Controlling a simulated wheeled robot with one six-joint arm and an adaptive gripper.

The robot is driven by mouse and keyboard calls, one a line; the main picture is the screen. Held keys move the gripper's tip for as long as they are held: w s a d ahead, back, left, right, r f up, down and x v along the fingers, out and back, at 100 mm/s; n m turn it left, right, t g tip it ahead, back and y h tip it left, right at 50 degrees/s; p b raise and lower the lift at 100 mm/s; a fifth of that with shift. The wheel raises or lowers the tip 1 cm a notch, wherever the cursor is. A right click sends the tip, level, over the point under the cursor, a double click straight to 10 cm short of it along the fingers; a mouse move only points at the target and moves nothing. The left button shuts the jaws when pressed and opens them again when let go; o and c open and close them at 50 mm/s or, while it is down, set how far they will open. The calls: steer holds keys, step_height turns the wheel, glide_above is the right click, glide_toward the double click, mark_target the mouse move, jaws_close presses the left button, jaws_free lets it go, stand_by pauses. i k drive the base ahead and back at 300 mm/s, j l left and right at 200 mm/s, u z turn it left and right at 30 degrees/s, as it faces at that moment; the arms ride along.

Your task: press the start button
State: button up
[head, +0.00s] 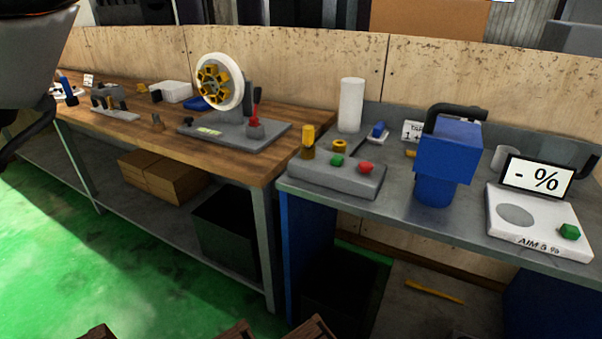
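A grey control box (345,183) sits at the front left corner of the grey metal bench. On its top are a green button (337,160) and a red button (366,168); a yellow cylinder (307,138) stands at its left end. Another green button (570,232) is on the white device (525,225) at the right, which has a round grey pad, "AIM 5 %" on its front and a "- %" display (539,178). I can read no start label on any button. A dark part of my arm fills the top left corner, away from both devices. My gripper does not show.
A blue block-shaped machine (447,155) with a black handle stands between the two devices. A white cylinder (351,104) stands behind the control box. The wooden bench (150,125) at left holds a wheel fixture (219,82) with a red lever. Green floor lies front left.

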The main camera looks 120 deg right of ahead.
mark_target(337, 161)
steer(key=z, duration=4.85)
